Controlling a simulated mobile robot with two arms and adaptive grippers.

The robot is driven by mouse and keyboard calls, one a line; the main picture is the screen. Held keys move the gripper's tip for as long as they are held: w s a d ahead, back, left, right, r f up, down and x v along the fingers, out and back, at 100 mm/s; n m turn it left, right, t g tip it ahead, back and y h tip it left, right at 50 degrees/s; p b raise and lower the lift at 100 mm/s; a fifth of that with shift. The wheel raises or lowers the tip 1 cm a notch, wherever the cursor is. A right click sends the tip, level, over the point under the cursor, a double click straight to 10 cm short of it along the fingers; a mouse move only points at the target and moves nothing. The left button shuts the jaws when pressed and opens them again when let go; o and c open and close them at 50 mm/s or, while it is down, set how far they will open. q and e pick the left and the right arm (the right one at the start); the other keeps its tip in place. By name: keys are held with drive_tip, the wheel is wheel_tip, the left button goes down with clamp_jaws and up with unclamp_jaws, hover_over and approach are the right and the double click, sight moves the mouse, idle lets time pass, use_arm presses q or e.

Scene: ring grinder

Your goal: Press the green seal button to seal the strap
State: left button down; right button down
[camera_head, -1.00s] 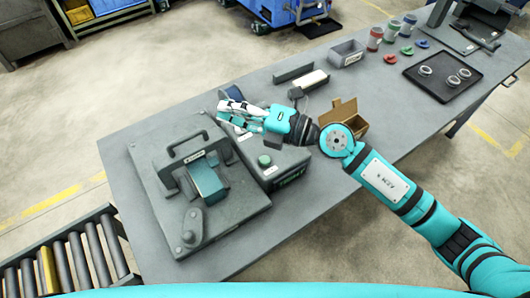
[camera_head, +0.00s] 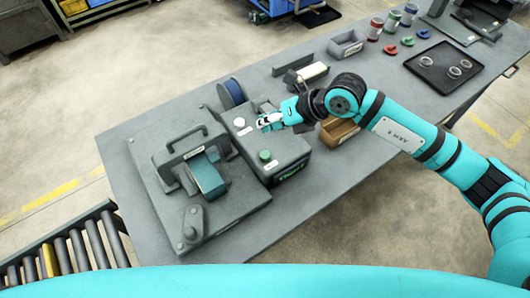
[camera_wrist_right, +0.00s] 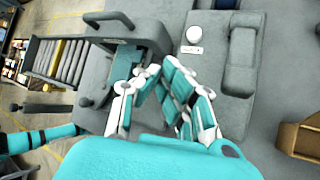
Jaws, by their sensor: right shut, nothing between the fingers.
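The green button (camera_head: 265,155) sits on top of the grey box (camera_head: 290,150), near its front end, and is uncovered in the head view. A white button (camera_head: 239,122) is farther back on the same box; it also shows in the right wrist view (camera_wrist_right: 193,35). My right gripper (camera_head: 262,122) is shut and empty, over the box beside the white button and behind the green one. In the right wrist view its fingers (camera_wrist_right: 158,70) come together, and I cannot make out the green button there. I cannot identify the strap. My left gripper is not in view.
A grey machine with a handle (camera_head: 187,140) and a teal block (camera_head: 207,175) stands left of the box. A blue spool (camera_head: 231,93) is behind it. A brown carton (camera_head: 340,132) and a grey bin (camera_head: 346,44) stand to the right. The front table strip is clear.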

sight(266, 152)
drive_tip(key=shift+f+b, duration=2.85)
drive_tip(key=shift+f, duration=1.5)
drive_tip(key=shift+f+b, duration=0.35)
drive_tip(key=shift+f, duration=0.05)
drive_tip(key=shift+f+b, duration=0.5)
drive_tip(key=shift+f, duration=0.1)
drive_tip(key=shift+s+r, duration=0.1)
drive_tip(key=shift+r, duration=0.05)
drive_tip(key=shift+r+p, duration=0.7)
drive_tip(key=shift+r, duration=0.15)
drive_tip(key=shift+r+p, duration=1.65)
drive_tip(key=shift+r, duration=0.9)
